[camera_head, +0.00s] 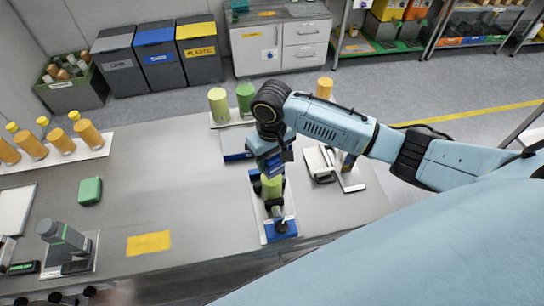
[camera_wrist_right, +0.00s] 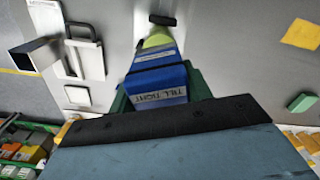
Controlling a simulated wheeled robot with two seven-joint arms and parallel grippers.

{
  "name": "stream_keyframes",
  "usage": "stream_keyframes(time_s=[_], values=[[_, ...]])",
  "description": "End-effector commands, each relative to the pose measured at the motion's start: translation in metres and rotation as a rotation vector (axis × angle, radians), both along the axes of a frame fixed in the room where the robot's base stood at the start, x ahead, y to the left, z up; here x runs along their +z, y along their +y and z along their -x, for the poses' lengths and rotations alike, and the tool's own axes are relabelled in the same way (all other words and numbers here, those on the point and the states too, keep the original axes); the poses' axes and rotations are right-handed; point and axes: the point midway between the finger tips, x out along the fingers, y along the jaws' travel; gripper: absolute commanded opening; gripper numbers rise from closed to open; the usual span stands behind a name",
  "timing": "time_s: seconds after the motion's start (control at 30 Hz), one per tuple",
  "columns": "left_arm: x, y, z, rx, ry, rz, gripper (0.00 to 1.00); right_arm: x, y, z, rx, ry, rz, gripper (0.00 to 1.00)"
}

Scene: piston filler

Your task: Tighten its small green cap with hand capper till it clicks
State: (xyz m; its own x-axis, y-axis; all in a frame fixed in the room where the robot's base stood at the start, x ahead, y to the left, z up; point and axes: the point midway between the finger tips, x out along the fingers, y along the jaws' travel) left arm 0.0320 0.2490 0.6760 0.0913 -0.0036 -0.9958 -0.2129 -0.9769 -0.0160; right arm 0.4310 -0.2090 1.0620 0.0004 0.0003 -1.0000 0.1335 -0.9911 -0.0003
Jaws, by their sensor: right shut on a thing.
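My right gripper (camera_head: 270,164) comes in from the right and points down over a yellow-green bottle (camera_head: 272,187). It is shut on a blue hand capper, which shows in the right wrist view (camera_wrist_right: 160,85) with a label reading "TILL TIGHT". The capper is in line with the yellow-green bottle, which also shows past it in the wrist view (camera_wrist_right: 156,41). The small green cap is not visible; the capper and gripper cover the bottle's top. I cannot tell whether the capper touches the cap. My left gripper is not in view.
The bottle stands at a white tray with a blue front block (camera_head: 283,231). Two green bottles (camera_head: 218,104) stand behind. White fixtures (camera_head: 347,172) lie to the right. A green block (camera_head: 89,190), a yellow pad (camera_head: 149,243) and a grey device (camera_head: 62,235) are left; the table between is clear.

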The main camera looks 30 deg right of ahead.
Motion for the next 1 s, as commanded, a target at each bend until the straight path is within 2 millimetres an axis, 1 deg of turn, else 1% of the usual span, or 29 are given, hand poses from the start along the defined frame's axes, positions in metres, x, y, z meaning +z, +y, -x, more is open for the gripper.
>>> stream_keyframes(time_s=[0.03,0.1,0.2,0.53,0.6,0.67,0.9,1.0], values=[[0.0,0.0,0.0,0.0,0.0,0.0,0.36,-0.0003,0.0009,0.0003,-0.07,0.0,-0.003,0.17],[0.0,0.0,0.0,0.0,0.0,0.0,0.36,0.0001,0.001,0.0001,-0.157,0.0,-0.003,0.17],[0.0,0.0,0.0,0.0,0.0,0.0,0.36,0.0001,0.0006,0.0,-0.234,0.0,-0.001,0.17],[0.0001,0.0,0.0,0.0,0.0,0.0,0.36,0.0003,0.0002,-0.0003,-0.259,-0.001,0.0,0.17],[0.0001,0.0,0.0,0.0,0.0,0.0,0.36,0.0001,0.0008,-0.0001,-0.296,-0.001,-0.001,0.17],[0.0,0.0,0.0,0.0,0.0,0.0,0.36,0.0001,0.0014,-0.0001,-0.366,0.0,-0.002,0.17],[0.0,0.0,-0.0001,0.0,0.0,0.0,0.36,-0.0002,0.0025,-0.0002,-0.749,0.002,-0.003,0.17],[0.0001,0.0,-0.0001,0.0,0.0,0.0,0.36,0.0,0.0022,-0.0003,-0.858,0.002,-0.002,0.17]])
